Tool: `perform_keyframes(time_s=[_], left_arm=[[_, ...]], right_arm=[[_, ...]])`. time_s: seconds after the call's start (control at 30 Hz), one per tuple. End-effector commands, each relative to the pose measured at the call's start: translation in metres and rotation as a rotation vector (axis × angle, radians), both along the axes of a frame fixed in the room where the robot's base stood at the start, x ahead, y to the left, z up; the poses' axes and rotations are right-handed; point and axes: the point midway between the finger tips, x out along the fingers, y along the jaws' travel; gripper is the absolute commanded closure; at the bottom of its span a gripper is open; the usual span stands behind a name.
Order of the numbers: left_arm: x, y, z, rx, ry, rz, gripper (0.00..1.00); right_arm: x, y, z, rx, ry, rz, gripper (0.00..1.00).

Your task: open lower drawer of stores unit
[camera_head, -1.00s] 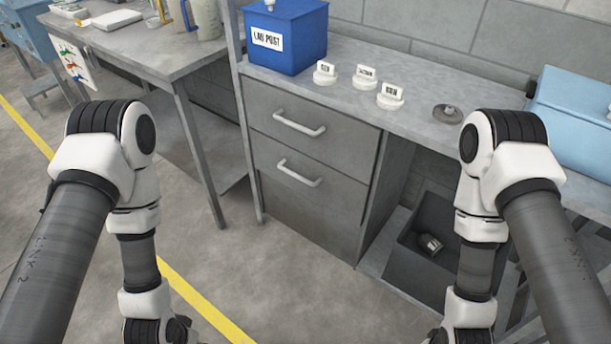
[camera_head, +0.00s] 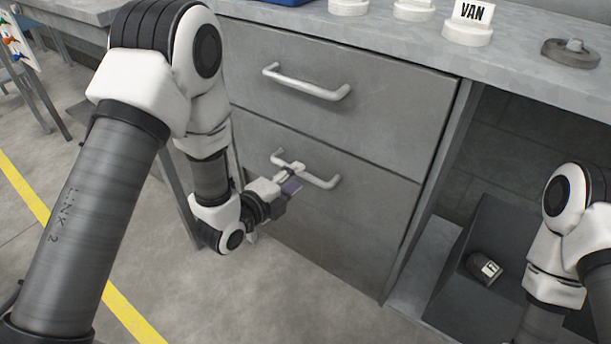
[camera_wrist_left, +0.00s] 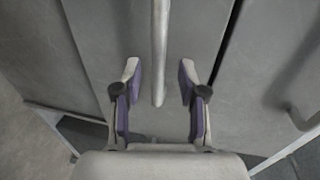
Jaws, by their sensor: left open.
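The grey stores unit has an upper drawer (camera_head: 345,100) and a lower drawer (camera_head: 340,215), both shut. The lower drawer's pale bar handle (camera_head: 322,181) shows in the head view, and a bar handle (camera_wrist_left: 160,60) runs between my fingers in the left wrist view. My left gripper (camera_head: 292,178) is at the left part of the lower handle. In the left wrist view the left gripper (camera_wrist_left: 160,82) is open, with a purple-padded finger on each side of the bar and gaps between. My right gripper is out of view; only part of the right arm shows.
The upper drawer's handle (camera_head: 305,83) is just above my left gripper. The worktop (camera_head: 385,28) holds white sign stands, including one marked VAN (camera_head: 468,25), and a grey round part (camera_head: 571,53). A dark bin (camera_head: 450,290) with a small item (camera_head: 484,268) sits right of the drawers. Floor in front is clear.

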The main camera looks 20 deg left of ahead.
Motion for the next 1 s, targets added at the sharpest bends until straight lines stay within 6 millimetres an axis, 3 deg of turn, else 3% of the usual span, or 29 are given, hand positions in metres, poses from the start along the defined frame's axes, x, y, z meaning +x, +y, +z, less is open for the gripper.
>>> perform_keyframes(time_s=[0.2, 0.47, 0.57, 0.6, 1.0], left_arm=[[0.029, -0.011, -0.008, 0.0, 0.0, 0.0, 0.59], [0.032, -0.012, -0.008, -0.002, 0.004, 0.002, 0.59], [0.032, -0.012, -0.008, -0.002, 0.004, 0.002, 0.94], [0.032, -0.012, -0.008, -0.002, 0.004, 0.002, 1.0], [0.031, -0.011, -0.008, -0.001, 0.005, 0.002, 1.0]], right_arm=[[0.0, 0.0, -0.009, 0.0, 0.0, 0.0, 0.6], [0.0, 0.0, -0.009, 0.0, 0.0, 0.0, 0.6], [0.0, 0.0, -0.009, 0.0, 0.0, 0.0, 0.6], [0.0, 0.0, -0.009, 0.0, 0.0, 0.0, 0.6], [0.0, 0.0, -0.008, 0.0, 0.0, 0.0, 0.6]])
